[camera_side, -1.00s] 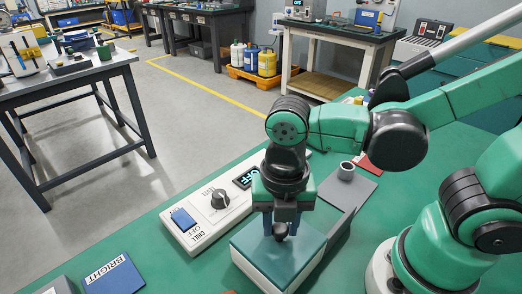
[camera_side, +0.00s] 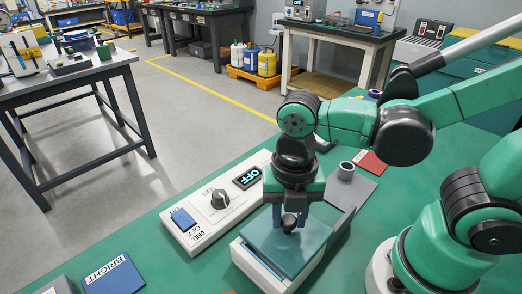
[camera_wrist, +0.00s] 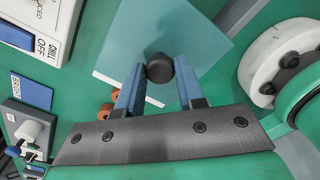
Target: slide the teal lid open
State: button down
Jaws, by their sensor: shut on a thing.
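The teal lid (camera_side: 287,247) lies flat on a white box (camera_side: 262,275) on the green bench, and it is shifted toward the back right of the box. A strip of the box shows along its front left side. A round black knob (camera_side: 289,223) stands on the lid. My gripper (camera_side: 290,218) points down and is shut on the knob. In the wrist view the lid (camera_wrist: 165,30) spreads beyond the fingertips, and the black knob (camera_wrist: 160,68) sits between the two blue-grey fingers of my gripper (camera_wrist: 160,72). The box's inside is not clearly visible.
A blue BRIGHT plate (camera_side: 115,274) lies at front left.

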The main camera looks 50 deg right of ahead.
jog(key=d, duration=0.8)
jog(key=c, duration=0.5)
grip_release()
jog(key=shift+a, duration=0.1)
jog(key=shift+c, duration=0.2)
jog(key=shift+r, duration=2.8)
